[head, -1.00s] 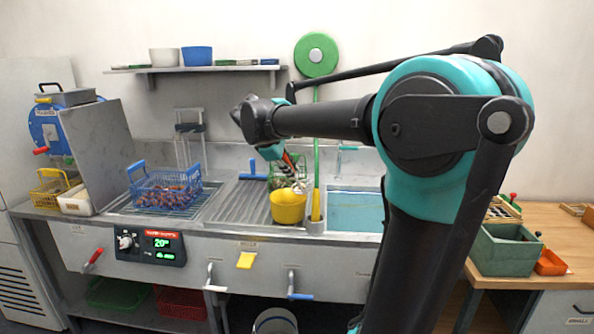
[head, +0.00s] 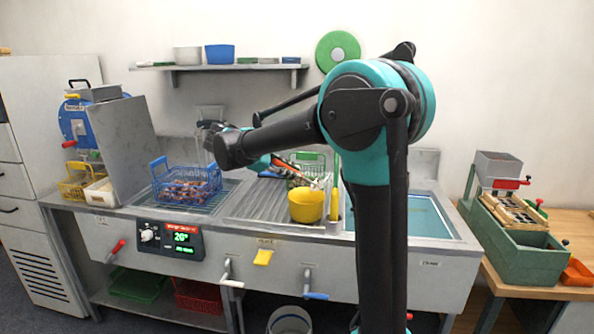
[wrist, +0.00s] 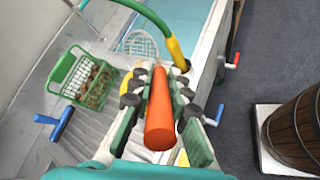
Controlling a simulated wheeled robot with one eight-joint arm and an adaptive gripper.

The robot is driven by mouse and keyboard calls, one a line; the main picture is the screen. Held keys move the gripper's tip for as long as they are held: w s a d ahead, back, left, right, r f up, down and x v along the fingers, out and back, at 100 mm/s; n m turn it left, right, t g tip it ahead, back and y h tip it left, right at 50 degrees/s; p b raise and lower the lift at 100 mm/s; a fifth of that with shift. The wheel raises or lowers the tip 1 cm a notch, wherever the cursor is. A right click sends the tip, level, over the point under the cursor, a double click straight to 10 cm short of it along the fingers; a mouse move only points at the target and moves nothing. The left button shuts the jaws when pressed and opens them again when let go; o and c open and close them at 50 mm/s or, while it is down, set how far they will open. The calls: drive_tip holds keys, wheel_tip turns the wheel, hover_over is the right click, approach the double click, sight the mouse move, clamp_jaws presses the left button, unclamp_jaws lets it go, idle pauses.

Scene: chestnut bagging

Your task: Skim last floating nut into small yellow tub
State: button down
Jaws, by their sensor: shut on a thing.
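My gripper (wrist: 158,110) is shut on the orange handle (wrist: 160,125) of a skimmer. The skimmer's pale mesh head (wrist: 138,45) points away from the gripper in the wrist view. In the head view my gripper (head: 282,165) is above and slightly left of the small yellow tub (head: 305,206), on the ribbed drainboard beside the basin. The blue water basin (head: 420,216) lies right of the tub, partly hidden by my arm. I cannot make out a floating nut. Whether the mesh holds a nut is too small to tell.
A blue wire basket (head: 187,190) of nuts stands left of the drainboard. A green basket (wrist: 83,80) with nuts sits behind. A yellow-ended hose or pole (wrist: 175,50) stands close beside the mesh. A wooden barrel (wrist: 295,135) is at right.

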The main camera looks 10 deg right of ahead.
drive_tip(key=shift+w+a+f+h, duration=0.2)
drive_tip(key=shift+a+h, duration=0.3)
drive_tip(key=shift+a, duration=0.1)
drive_tip(key=shift+w+a+f+n+h, duration=0.3)
drive_tip(key=shift+a+f+n+h, duration=0.35)
drive_tip(key=shift+a+h, duration=0.3)
drive_tip(key=shift+w+a+f+n+h, duration=0.25)
drive_tip(key=shift+a+f+n+h, duration=0.2)
drive_tip(key=shift+a+f+h, duration=0.4)
drive_tip(key=shift+r, duration=0.15)
drive_tip(key=shift+d, duration=0.1)
